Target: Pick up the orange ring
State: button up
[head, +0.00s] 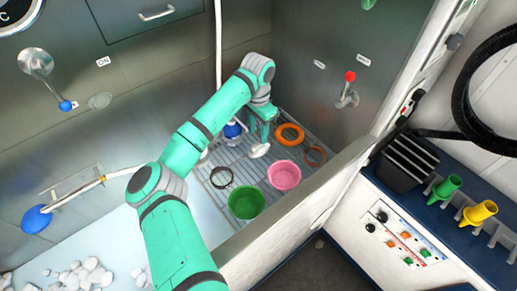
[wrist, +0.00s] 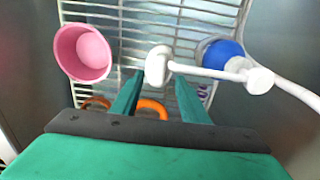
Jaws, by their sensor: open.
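A thick orange ring (head: 290,134) lies flat on the slatted rack in the corner of the steel tub in the head view. In the wrist view only an arc of the orange ring (wrist: 152,107) shows, between my fingers near their base; the palm hides the rest. My gripper (head: 261,140) is just left of the ring in the head view, pointing down at the rack. It also shows in the wrist view (wrist: 161,78) with its two green fingers apart and nothing held between them. I cannot tell its exact height above the rack.
A thinner brownish ring (head: 315,155) lies beside the orange one. A pink bowl (head: 284,175), a green bowl (head: 246,202) and a dark ring (head: 221,177) are nearby. A white spray head (wrist: 158,63) lies close to my fingertips. The tub wall (head: 345,165) borders the rack.

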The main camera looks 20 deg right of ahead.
aim_at(258, 144)
jog(key=shift+d+f, duration=0.1)
jog(key=shift+f, duration=2.8)
grip_shut()
